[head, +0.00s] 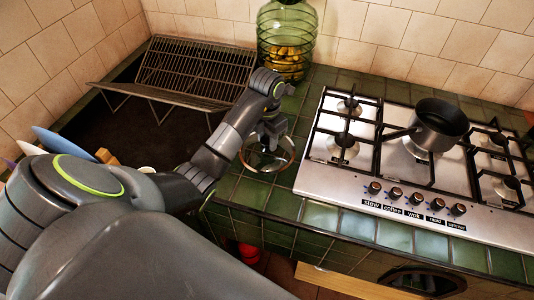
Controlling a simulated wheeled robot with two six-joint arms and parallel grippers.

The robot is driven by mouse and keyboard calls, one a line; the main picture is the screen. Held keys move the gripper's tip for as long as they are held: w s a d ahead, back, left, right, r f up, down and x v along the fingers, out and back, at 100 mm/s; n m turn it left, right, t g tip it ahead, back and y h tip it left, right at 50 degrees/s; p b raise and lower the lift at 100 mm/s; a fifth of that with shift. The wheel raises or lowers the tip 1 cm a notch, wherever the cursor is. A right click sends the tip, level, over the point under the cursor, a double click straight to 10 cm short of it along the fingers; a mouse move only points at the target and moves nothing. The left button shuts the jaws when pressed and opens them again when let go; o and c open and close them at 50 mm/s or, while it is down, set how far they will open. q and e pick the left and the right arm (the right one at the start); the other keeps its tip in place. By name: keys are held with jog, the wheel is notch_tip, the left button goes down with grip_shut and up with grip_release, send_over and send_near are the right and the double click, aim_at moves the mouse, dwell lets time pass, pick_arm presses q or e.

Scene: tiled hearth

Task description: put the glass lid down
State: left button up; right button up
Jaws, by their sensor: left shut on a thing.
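The glass lid (250,160) is a clear disc with a metal rim, over the green tiled counter (252,193) just left of the gas hob. My left gripper (268,143) is above the lid's middle and shut on it; its fingertips and the lid's knob are small and partly hidden by the wrist. I cannot tell whether the lid's rim touches the tiles. My right gripper is not in view.
A steel gas hob (310,178) stands to the right with a dark saucepan (440,125) on it. A green glass jar (287,40) stands behind my left gripper. A metal rack (190,70) is at the back left. Tiles in front of the lid are clear.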

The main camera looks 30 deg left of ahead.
aim_at(267, 149)
pick_arm(q)
jog(key=shift+f, duration=0.55)
notch_tip(267, 149, down, 4)
jog(key=shift+r+p, duration=0.25)
jog(key=shift+p, duration=0.15)
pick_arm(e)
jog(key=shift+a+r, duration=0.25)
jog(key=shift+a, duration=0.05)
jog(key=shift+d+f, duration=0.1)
pick_arm(q)
jog(key=o, duration=0.5)
jog(key=shift+f, duration=0.2)
jog(key=o, duration=0.4)
jog(key=shift+o, duration=0.2)
jog(key=shift+r, duration=0.1)
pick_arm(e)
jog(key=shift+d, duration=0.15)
